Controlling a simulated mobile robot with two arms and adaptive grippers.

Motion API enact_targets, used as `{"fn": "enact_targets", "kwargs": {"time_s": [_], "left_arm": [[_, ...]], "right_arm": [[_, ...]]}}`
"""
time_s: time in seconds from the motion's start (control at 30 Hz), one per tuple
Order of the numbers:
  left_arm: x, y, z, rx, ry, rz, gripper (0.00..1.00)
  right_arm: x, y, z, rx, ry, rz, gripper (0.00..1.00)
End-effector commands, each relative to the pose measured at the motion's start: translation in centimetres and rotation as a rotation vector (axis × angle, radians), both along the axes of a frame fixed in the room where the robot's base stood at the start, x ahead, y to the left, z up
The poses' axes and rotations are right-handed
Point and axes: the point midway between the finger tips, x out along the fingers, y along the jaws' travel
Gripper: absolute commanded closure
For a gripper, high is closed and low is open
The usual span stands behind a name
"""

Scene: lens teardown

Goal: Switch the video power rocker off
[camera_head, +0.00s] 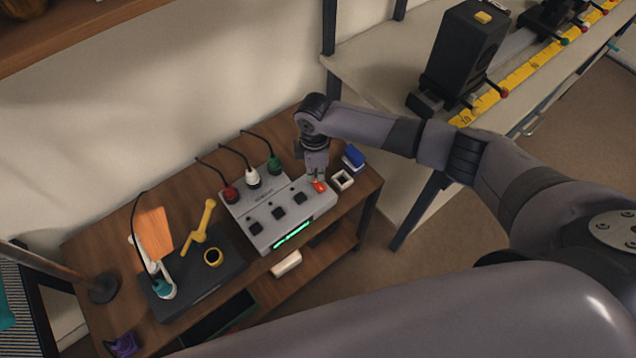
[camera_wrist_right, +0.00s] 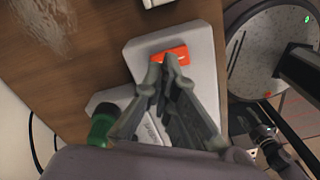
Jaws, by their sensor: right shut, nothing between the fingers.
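The grey control box (camera_head: 262,232) sits on the wooden table with several black square buttons on top and a lit green strip along its front. An orange-red rocker (camera_head: 319,187) is at the box's right end. It also shows in the right wrist view (camera_wrist_right: 178,52) on the pale box top. I cannot tell which way it is tipped. My right gripper (camera_head: 316,178) points down, shut and empty, at the rocker. In the right wrist view its fingertips (camera_wrist_right: 163,62) overlap the rocker's near edge; contact cannot be told. My left gripper is not in view.
Red (camera_head: 230,193), white (camera_head: 253,178) and green (camera_head: 274,165) plugs with cables stand behind the box. A white square frame (camera_head: 342,180) and a blue item (camera_head: 354,155) lie close by on the right. A dark case (camera_head: 195,278) with a yellow handle is on the left.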

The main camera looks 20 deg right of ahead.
Motion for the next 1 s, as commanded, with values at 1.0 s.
{"fn": "enact_targets", "kwargs": {"time_s": [1.0], "left_arm": [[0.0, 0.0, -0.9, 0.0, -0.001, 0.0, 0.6]], "right_arm": [[0.0, 0.0, -1.6, 0.0, 0.001, 0.0, 1.0]]}}
